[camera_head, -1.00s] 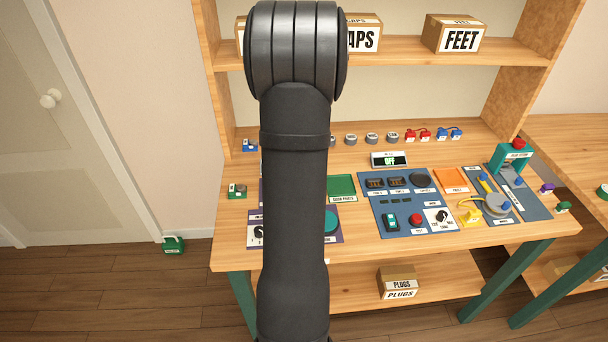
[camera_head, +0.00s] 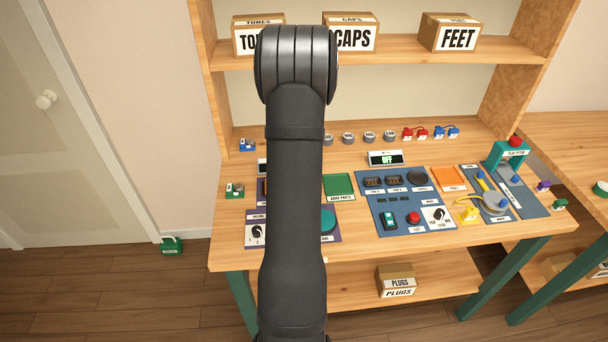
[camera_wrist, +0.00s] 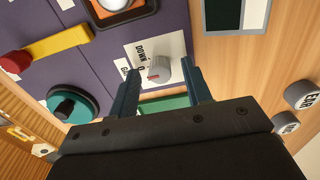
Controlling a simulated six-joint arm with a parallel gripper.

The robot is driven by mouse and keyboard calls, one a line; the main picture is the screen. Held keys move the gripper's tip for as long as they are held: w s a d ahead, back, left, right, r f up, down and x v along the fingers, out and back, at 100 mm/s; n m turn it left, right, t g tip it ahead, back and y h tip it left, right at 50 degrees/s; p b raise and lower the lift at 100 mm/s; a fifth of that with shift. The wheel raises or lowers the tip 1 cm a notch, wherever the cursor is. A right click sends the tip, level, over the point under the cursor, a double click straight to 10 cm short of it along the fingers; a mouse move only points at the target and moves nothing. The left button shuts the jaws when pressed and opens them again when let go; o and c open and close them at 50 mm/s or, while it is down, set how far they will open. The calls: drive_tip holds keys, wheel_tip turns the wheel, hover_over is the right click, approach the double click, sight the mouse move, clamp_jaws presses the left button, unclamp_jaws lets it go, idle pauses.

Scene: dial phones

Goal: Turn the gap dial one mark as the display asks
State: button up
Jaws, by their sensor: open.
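The gap dial (camera_wrist: 160,70) is a small grey knob with a red mark on a white plate in the wrist view. The plate's lettering includes "DOWN"; the rest is partly hidden. My gripper (camera_wrist: 160,72) is open, with one blue finger on each side of the dial. I cannot tell whether either finger touches it. In the head view my arm hides the gripper and the dial. A display (camera_head: 386,159) reads "OFF". A second display (camera_head: 262,166) is mostly hidden behind my arm, so its text cannot be read.
In the wrist view, a turquoise disc (camera_wrist: 84,106), a yellow bar (camera_wrist: 58,46) and an orange-edged square (camera_wrist: 122,12) lie on the purple panel. A green tray (camera_wrist: 165,103) shows between the fingers. Grey caps (camera_wrist: 303,95) stand at the right. A blue panel (camera_head: 405,203) carries several controls.

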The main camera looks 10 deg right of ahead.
clamp_jaws()
drive_tip(key=shift+n, duration=0.4)
drive_tip(key=n, duration=0.3)
drive_tip(key=shift+n, duration=0.3)
drive_tip(key=n, duration=0.4)
drive_tip(key=shift+d+n, duration=0.1)
drive_tip(key=shift+n, duration=0.2)
unclamp_jaws()
